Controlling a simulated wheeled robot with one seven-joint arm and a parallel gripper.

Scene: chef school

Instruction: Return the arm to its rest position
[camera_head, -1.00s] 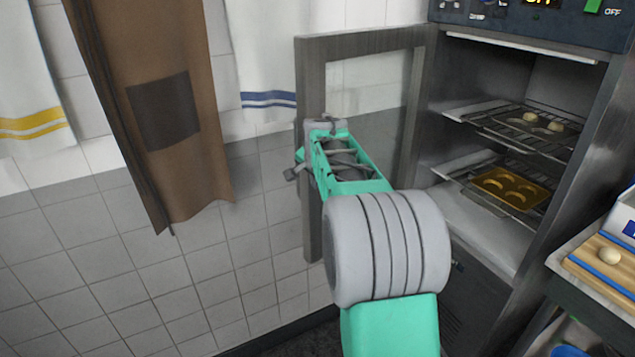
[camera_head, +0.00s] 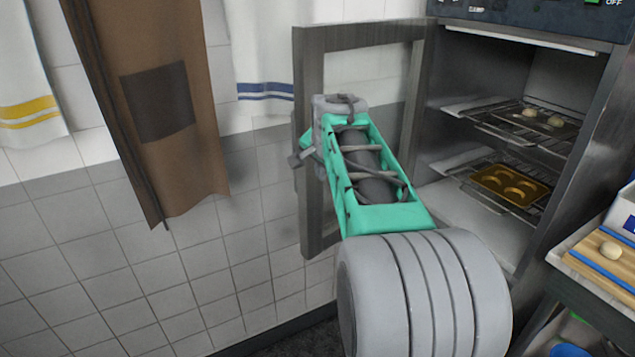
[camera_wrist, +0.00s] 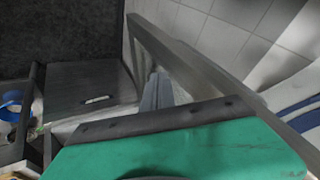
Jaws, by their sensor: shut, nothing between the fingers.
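My teal and grey arm reaches up in front of the open oven door (camera_head: 312,190) in the head view. In the wrist view my gripper (camera_wrist: 157,92) shows as narrow grey fingers beyond the dark bar and teal housing. It is shut and empty. The grey door frame (camera_wrist: 195,70) runs diagonally close beside the fingers on the right. I cannot tell whether they touch.
The oven's upper rack (camera_head: 500,125) bears pale lumps and its lower rack a golden moulded pan (camera_head: 510,186). A brown apron (camera_head: 165,150) and white towels hang on the tiled wall at left. A counter with a wooden board (camera_head: 590,262) stands at right.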

